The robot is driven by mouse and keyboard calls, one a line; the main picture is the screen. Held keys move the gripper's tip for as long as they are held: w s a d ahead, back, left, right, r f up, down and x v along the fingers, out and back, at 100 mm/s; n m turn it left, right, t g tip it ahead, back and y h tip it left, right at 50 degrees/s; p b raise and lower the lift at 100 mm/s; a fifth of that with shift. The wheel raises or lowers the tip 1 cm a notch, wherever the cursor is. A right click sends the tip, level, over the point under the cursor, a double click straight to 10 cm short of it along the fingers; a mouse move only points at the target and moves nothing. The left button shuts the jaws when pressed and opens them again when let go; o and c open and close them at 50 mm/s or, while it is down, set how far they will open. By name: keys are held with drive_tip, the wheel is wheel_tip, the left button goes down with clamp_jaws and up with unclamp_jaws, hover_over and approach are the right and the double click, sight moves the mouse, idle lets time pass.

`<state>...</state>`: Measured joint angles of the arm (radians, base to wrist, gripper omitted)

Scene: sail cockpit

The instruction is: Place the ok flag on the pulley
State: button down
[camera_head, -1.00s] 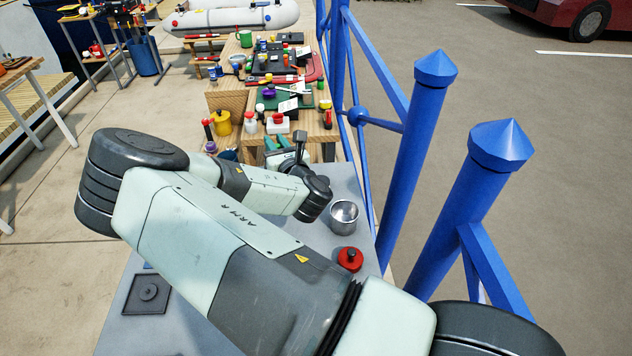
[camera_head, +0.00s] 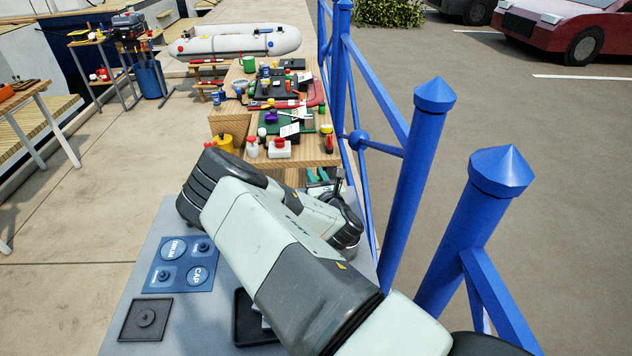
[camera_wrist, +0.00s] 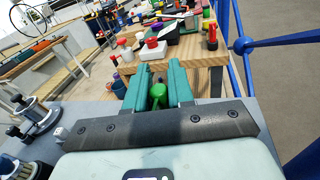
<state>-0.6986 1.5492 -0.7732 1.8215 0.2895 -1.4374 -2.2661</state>
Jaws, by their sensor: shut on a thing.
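My gripper (camera_wrist: 158,90) has two teal fingers shut on a small green piece (camera_wrist: 158,95) with a rounded top. It may be the ok flag; no flag face or lettering shows. In the head view my gripper (camera_head: 318,177) is partly hidden by my arm, in front of the wooden table. I cannot pick out the pulley for certain. A silver fitting with black knobs (camera_wrist: 36,118) stands at the left in the wrist view, apart from my gripper, and may be part of it.
The grey worktop holds a blue board marked DRUM and CAP (camera_head: 182,279), a dark square plate (camera_head: 146,319) and a black tray (camera_head: 245,325) partly behind my arm. The wooden table (camera_head: 318,150) beyond is crowded. Blue railing posts (camera_head: 425,140) stand close on the right.

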drive_tip(key=shift+f, duration=0.85)
drive_tip(key=shift+f, duration=0.1)
drive_tip(key=c, duration=1)
unclamp_jaws()
